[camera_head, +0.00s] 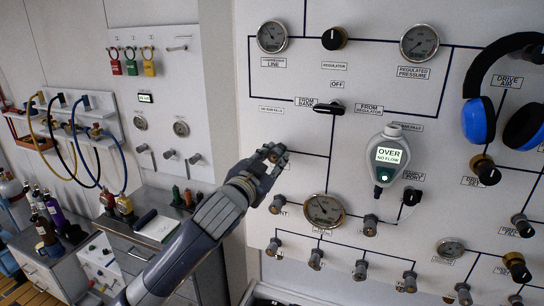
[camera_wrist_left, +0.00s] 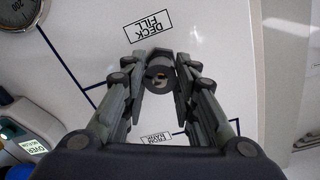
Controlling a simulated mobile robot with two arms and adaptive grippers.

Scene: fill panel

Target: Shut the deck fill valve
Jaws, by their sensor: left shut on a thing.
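The left wrist view shows the DECK FILL label (camera_wrist_left: 148,24) on the white panel, with a dark round valve knob (camera_wrist_left: 158,78) beside it. My left gripper (camera_wrist_left: 160,82) has its two fingers on either side of this knob and is shut on it. In the head view my left gripper (camera_head: 274,153) is against the panel at centre, and its fingers hide most of the knob. Which way the knob is turned cannot be told. My right gripper is not in view.
The panel (camera_head: 300,75) carries gauges (camera_head: 324,210), a black selector handle (camera_head: 329,108), several lower knobs and a handheld meter (camera_head: 389,158) reading "OVER NO FLOW". Blue-black headphones (camera_head: 478,120) hang at right. A grey cabinet (camera_head: 140,240) with bottles stands at left.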

